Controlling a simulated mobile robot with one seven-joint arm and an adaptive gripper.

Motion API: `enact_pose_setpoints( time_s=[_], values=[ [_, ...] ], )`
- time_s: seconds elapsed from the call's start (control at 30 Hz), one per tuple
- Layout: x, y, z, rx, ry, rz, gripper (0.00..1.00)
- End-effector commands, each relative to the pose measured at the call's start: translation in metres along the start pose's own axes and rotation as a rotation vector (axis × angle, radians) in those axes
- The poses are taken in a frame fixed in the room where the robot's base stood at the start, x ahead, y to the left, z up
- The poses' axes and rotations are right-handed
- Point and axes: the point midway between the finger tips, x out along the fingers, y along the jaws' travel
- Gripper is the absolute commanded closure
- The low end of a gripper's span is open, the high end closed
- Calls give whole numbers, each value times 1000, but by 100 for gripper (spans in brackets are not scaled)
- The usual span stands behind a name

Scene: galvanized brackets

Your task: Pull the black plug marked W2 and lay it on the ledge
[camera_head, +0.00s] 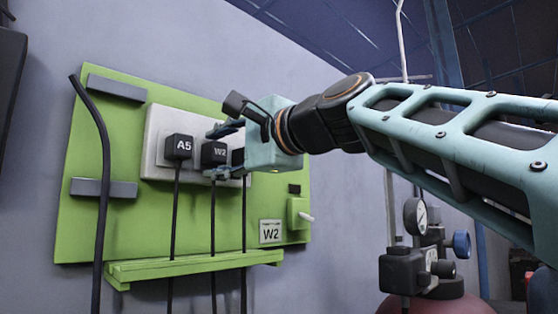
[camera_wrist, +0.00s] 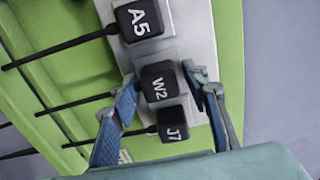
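The black plug marked W2 (camera_head: 209,154) sits in a pale socket plate (camera_head: 152,160) on a green board, its black cable hanging down. In the wrist view the W2 plug (camera_wrist: 158,82) lies between the two blue fingertips of my gripper (camera_wrist: 162,84), with a small gap on each side. In the head view my gripper (camera_head: 222,152) is at the plate from the right, one finger above W2 and one below. It is open. The green ledge (camera_head: 190,265) runs along the board's lower edge and looks bare apart from cables passing it.
A plug marked A5 (camera_head: 178,147) sits left of W2. A plug marked J7 (camera_wrist: 172,124) sits on its other side, close to the fingers. A W2 label (camera_head: 270,231) and a green switch box (camera_head: 298,214) are lower right. A thick black cable (camera_head: 103,190) hangs at left.

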Motion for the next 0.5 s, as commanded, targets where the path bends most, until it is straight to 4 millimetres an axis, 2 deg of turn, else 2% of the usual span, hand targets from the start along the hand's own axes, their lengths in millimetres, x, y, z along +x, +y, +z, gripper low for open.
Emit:
enact_pose_setpoints(
  time_s=[0.07, 0.33, 0.5],
  values=[
    [0, 0, 0, 0, 0, 0, 69],
    [0, 0, 0, 0, 0, 0, 99],
    [0, 0, 0, 0, 0, -1, 100]
  ],
)
